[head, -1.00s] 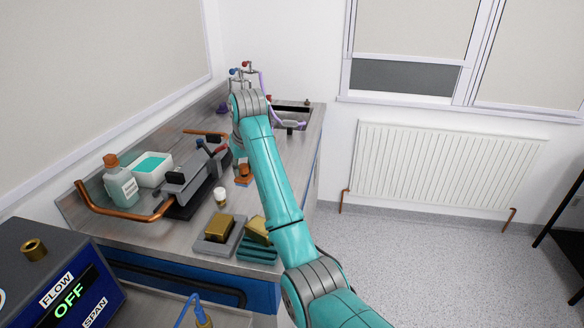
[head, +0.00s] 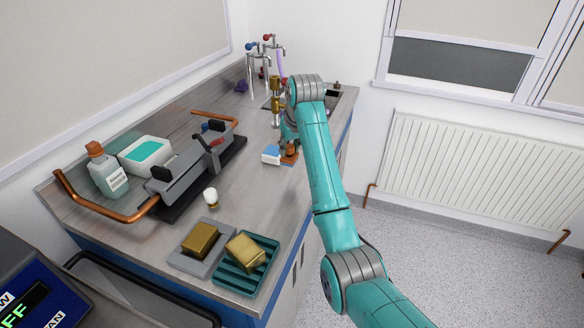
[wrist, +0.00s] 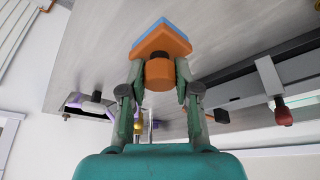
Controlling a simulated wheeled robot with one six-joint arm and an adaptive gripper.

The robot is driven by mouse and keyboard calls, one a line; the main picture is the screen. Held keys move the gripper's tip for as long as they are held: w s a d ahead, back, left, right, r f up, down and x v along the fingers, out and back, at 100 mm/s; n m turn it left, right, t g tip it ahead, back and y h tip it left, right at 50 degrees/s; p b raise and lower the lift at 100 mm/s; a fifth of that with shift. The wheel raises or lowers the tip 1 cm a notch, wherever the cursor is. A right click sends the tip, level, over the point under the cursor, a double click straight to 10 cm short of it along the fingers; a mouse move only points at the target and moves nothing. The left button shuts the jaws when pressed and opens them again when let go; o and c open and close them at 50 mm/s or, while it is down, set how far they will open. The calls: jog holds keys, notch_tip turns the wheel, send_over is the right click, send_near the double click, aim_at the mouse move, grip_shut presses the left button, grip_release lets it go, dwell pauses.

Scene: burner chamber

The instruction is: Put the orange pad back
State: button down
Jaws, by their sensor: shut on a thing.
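The orange pad (head: 290,153) has a round orange knob (wrist: 159,74) on a square plate. It is at the right part of the steel bench, below the end of my arm. My gripper (wrist: 161,68) is shut on the knob, one finger on each side, in the wrist view. A blue and white block (head: 271,155) is just left of the pad in the head view. In the wrist view a blue edge (wrist: 158,24) shows beyond the orange plate. I cannot tell whether pad and block touch, or whether the pad is clear of the bench.
A grey tray (head: 179,260) and a teal ridged rack (head: 232,281) each hold a gold block at the front. A white-capped jar (head: 211,197), a long grey apparatus (head: 187,172), a bottle (head: 107,172) and brass taps (head: 275,103) stand around. Bare bench lies between jar and pad.

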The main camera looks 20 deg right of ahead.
jog(key=shift+f, duration=3.45)
jog(key=shift+f, duration=0.15)
jog(key=c, duration=0.8)
grip_release()
jog(key=shift+c, duration=0.2)
